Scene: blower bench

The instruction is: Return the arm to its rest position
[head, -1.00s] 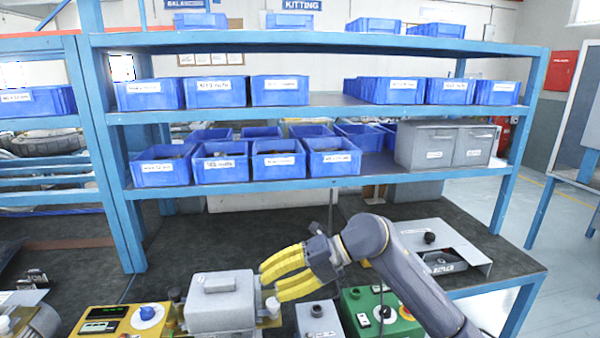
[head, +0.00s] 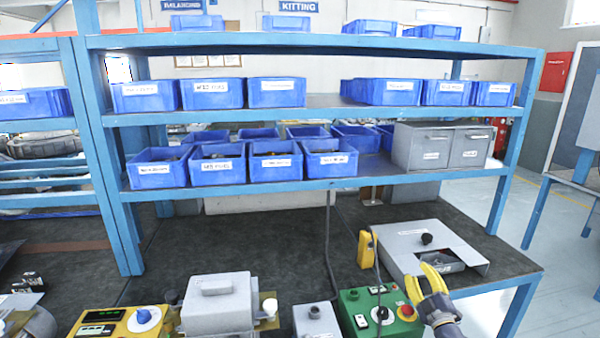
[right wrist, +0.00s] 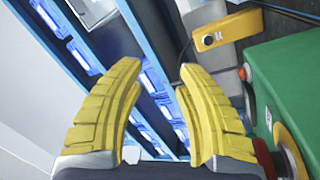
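My right gripper (head: 434,276) has yellow fingers and is at the lower right in the head view, just right of the green control box (head: 378,312) and near the front edge of the grey lidded box. In the right wrist view its two fingers (right wrist: 160,95) are spread apart with nothing between them. The green box shows at the right of that view (right wrist: 285,85). My left gripper is not in view.
A blue shelf rack (head: 320,187) with blue bins (head: 218,168) stands behind the bench. A grey machine (head: 217,305), yellow control box (head: 115,323), grey button box (head: 317,318), yellow pendant (head: 366,250) and grey lidded box (head: 405,238) stand on the dark bench.

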